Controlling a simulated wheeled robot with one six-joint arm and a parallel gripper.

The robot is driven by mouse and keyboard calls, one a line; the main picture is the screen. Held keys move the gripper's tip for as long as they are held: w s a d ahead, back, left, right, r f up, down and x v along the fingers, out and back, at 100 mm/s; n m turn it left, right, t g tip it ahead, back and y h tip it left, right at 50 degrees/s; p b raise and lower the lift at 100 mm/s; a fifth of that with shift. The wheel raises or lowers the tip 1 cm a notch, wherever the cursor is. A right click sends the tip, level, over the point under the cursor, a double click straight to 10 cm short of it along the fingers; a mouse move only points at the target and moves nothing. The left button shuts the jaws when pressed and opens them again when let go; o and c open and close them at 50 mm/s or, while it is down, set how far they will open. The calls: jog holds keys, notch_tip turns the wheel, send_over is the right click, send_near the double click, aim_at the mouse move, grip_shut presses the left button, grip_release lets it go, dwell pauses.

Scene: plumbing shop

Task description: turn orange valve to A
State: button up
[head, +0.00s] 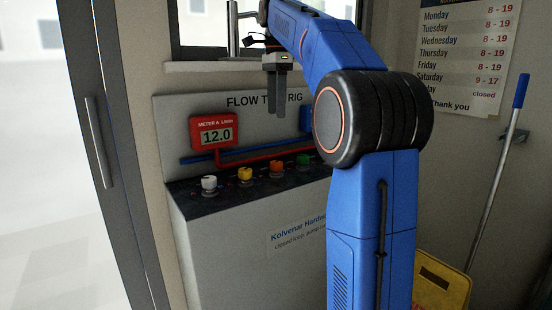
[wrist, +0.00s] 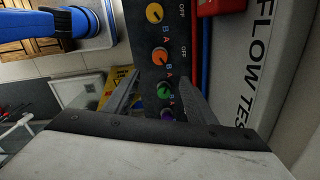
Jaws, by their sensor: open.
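The orange valve (head: 276,168) is a round knob on the dark sloped panel of the flow test rig, between a yellow knob (head: 245,175) and a green knob (head: 303,161). In the wrist view the orange valve (wrist: 160,53) shows with letters B and A beside it and OFF farther right. Its pointer setting is too small to read surely. My gripper (head: 274,125) is open and empty, fingers pointing down, above the knob row and apart from it. In the wrist view my gripper's fingers (wrist: 160,84) appear either side of the green knob.
A white knob (head: 209,183) stands at the row's left end; a purple knob (wrist: 167,115) shows in the wrist view. The red meter A (head: 214,132) reads 12.0. Red and blue pipes run along the backboard behind the knobs.

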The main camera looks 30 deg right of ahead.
aim_at(276, 162)
notch_tip(276, 162, down, 16)
jog(key=shift+f, duration=0.15)
dwell(0.4)
jog(key=shift+c, duration=0.4)
jog(key=c, duration=1)
